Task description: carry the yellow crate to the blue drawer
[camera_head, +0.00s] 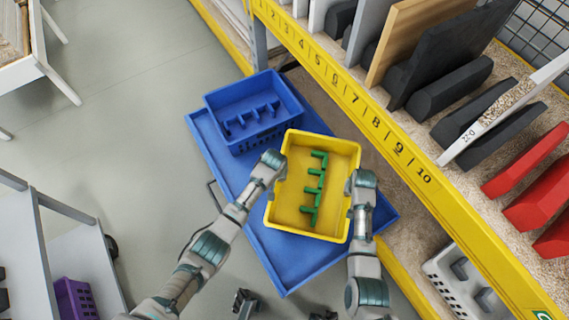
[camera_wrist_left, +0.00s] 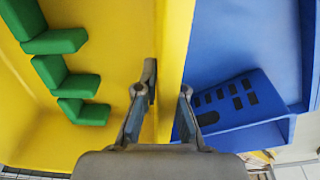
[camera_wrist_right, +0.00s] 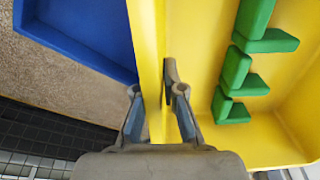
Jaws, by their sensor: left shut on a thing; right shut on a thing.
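The yellow crate (camera_head: 285,216) holds a row of green parts (camera_head: 314,187). It is over the near part of the blue drawer (camera_head: 283,272); I cannot tell whether it rests there or hangs just above. My left gripper (camera_head: 274,165) is shut on the crate's left wall, which also shows in the left wrist view (camera_wrist_left: 176,45). My right gripper (camera_head: 352,188) is shut on its right wall, seen in the right wrist view (camera_wrist_right: 150,45). The drawer's middle is hidden under the crate.
A blue crate (camera_head: 252,112) with dark blue parts stands in the drawer's far part, close to the yellow crate. A shelf with a yellow numbered edge (camera_head: 367,108) runs along the right. A grey cart (camera_head: 83,262) stands at lower left. The floor (camera_head: 130,110) at left is clear.

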